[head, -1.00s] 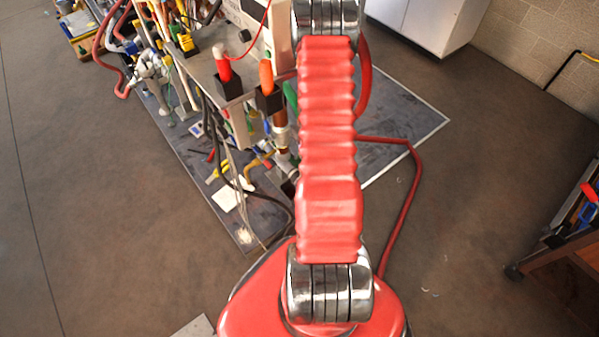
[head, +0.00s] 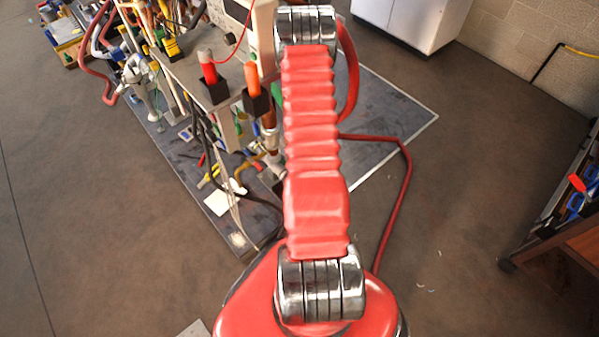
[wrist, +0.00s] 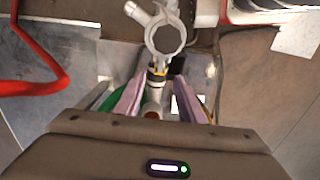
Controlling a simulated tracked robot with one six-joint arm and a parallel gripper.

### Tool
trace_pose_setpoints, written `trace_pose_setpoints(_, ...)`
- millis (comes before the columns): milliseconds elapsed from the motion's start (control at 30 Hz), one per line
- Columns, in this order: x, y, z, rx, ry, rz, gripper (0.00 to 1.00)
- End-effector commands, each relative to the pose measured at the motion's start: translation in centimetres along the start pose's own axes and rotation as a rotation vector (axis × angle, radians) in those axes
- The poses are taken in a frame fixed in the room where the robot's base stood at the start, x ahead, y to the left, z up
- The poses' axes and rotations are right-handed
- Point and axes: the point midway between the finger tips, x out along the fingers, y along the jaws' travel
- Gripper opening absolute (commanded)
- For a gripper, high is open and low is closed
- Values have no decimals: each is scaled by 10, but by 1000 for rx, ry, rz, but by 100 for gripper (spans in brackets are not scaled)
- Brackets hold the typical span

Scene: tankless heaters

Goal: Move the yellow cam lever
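My gripper (wrist: 156,97) shows in the wrist view, its fingers spread apart on either side of a silver fitting (wrist: 153,98). I see nothing clamped between them. A small yellow band (wrist: 158,71) shows on the fitting, just beyond the fingers and below a round grey clamp-like part (wrist: 165,38). I cannot tell whether this band is the yellow cam lever. In the head view, yellow parts (head: 209,176) lie low among the pipes, and none is clearly the lever. My gripper is hidden there behind my red arm.
A bench with tools and hoses (head: 190,75) stands at upper left, on a dark floor plate (head: 385,125). A red hose shows in the wrist view (wrist: 40,85). A white cabinet (head: 415,30) stands at the back and a cart (head: 570,235) at right. The left floor is clear.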

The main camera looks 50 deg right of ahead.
Motion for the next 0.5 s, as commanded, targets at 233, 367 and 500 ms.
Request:
trace_pose_setpoints(233, 32, 0, 0, 1, -1, 0, 36)
trace_pose_setpoints(367, 48, 0, 1, 1, -1, 0, 36)
trace_pose_setpoints(500, 66, 0, 1, 1, -1, -1, 36)
